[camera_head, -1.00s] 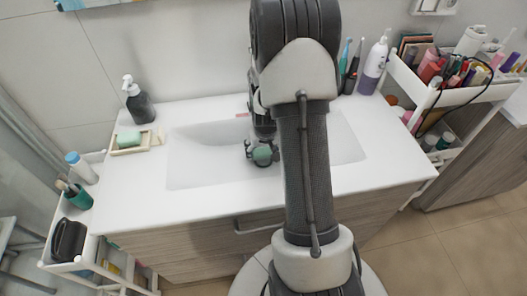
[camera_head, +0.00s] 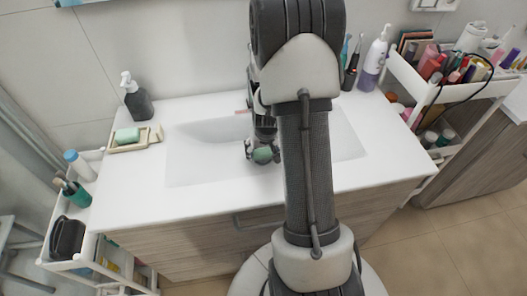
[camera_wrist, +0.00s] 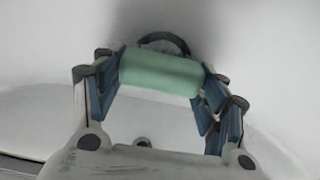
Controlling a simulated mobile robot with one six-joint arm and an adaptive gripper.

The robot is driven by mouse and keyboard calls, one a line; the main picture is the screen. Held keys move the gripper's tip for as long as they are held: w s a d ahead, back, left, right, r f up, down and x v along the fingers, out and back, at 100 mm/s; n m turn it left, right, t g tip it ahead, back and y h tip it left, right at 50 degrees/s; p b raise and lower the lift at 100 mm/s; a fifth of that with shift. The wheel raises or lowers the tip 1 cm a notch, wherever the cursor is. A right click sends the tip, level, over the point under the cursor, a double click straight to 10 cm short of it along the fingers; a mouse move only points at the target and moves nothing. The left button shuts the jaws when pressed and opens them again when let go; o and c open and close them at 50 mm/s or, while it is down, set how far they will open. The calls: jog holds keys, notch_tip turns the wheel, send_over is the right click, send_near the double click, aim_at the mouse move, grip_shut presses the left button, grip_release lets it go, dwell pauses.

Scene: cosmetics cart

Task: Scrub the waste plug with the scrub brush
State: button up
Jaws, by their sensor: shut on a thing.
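My gripper (camera_head: 262,151) is down inside the white basin, left of my arm in the head view. In the wrist view my gripper (camera_wrist: 161,76) is shut on a green rounded block, which I take to be the scrub brush (camera_wrist: 160,74); its green also shows in the head view (camera_head: 263,155). Its bristles are hidden. The waste plug (camera_wrist: 166,40) shows as a dark ring just beyond the brush, partly covered by it. I cannot tell whether the brush touches it. My gripper and arm hide the plug in the head view.
The basin (camera_head: 200,171) is otherwise clear. A soap dish (camera_head: 130,146) with green soap and a dark pump bottle (camera_head: 136,100) stand on the left counter. Loaded carts flank the counter.

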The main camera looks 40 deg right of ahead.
jog(key=shift+w+d+p, duration=0.4)
jog(key=shift+w, duration=0.25)
jog(key=shift+s+a+b, duration=0.4)
jog(key=shift+s, duration=0.3)
jog(key=shift+s+a+b, duration=0.4)
jog(key=shift+s, duration=0.25)
notch_tip(320, 180, up, 7)
jog(key=p, duration=0.6)
